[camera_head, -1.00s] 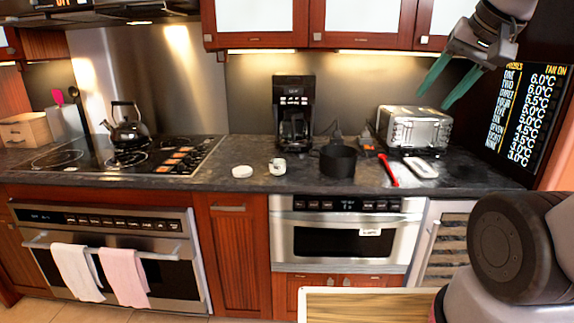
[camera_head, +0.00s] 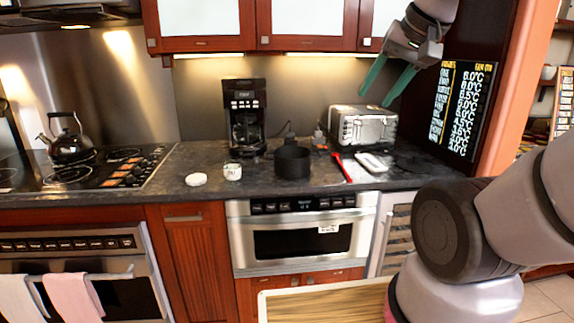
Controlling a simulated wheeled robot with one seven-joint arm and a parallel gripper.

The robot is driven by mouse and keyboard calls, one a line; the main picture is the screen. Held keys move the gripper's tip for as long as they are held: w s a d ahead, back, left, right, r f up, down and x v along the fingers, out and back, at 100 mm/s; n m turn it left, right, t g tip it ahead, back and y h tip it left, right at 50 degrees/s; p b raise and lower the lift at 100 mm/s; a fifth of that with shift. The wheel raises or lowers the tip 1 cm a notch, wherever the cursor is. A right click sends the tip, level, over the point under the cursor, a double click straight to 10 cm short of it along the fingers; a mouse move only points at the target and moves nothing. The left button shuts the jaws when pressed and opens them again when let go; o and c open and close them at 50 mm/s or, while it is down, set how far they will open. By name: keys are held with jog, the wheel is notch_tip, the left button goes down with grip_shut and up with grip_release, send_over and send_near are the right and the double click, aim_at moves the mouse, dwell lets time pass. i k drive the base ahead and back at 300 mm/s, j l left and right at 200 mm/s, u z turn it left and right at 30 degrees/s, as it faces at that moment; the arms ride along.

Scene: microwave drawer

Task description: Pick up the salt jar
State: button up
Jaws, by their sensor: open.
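The salt jar looks to be the small white jar (camera_head: 232,172) with dark marks on its side, upright on the dark counter (camera_head: 330,183). A round white lid-like piece (camera_head: 196,179) lies just left of it, apart from it. My gripper (camera_head: 382,86) is open and empty. Its two green fingers hang in the air at the upper right, in front of the toaster area, well above the counter and far to the right of the jar. The jar is in plain view.
A black pot (camera_head: 292,162) stands right of the jar and a coffee maker (camera_head: 245,117) behind it. Farther right are a red-handled utensil (camera_head: 342,167) and a toaster (camera_head: 362,125). A kettle (camera_head: 67,139) sits on the stove. A wooden-topped surface (camera_head: 325,303) lies in front.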

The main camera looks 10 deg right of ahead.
aim_at(231, 163)
jog(key=i+j+z, duration=0.15)
jog(key=j+z, duration=0.25)
jog(key=j, duration=0.5)
jog(key=j+z, duration=0.35)
jog(key=j, duration=0.55)
jog(key=j+z, duration=0.4)
jog(key=j, duration=0.55)
